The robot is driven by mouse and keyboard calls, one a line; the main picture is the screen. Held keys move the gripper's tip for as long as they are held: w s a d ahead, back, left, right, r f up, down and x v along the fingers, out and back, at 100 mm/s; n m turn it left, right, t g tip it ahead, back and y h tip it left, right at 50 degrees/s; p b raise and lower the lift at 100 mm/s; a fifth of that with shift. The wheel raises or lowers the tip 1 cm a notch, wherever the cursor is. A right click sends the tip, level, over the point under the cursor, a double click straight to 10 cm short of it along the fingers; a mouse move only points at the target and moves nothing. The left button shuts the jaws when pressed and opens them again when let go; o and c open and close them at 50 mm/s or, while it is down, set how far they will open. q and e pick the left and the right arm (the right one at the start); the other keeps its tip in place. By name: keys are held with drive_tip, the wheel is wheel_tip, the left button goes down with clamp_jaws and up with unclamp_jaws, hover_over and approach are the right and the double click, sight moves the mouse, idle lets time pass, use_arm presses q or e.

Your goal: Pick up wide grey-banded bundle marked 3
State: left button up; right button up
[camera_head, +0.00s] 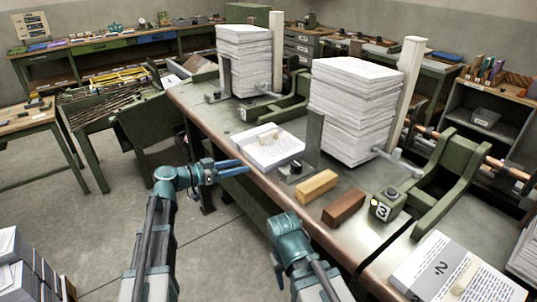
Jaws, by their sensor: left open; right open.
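A flat paper bundle with a wide grey band (440,268) lies at the lower right on the bench. I cannot make out a grey-banded bundle marked 3. A tag with a 3 (382,211) is on a green fixture at the bench edge. My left gripper (243,166) is open and empty beside the bench's front edge, near a low paper stack (268,150). My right gripper (279,268) points downward in front of the bench, away from the bundle; it is open and empty.
Two tall paper stacks stand on the bench, one near (354,110) and one farther back (244,60). A yellow block (317,186) and a brown block (344,207) lie near the front edge. Dark-banded paper stacks (22,272) sit at lower left. The floor between is clear.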

use_arm(q)
drive_tip(key=t+h, duration=0.1)
drive_tip(key=t, duration=0.1)
approach(265, 134)
drive_tip(key=shift+m, duration=0.4)
drive_tip(key=x, duration=0.2)
drive_tip(key=f+x, duration=0.1)
drive_tip(key=x, duration=0.1)
drive_tip(key=shift+w+d, duration=0.1)
drive_tip(key=shift+d, duration=0.2)
drive_tip(key=x, duration=0.5)
drive_tip(key=shift+w+d, duration=0.1)
drive_tip(key=shift+r, duration=0.1)
clamp_jaws()
idle(0.8)
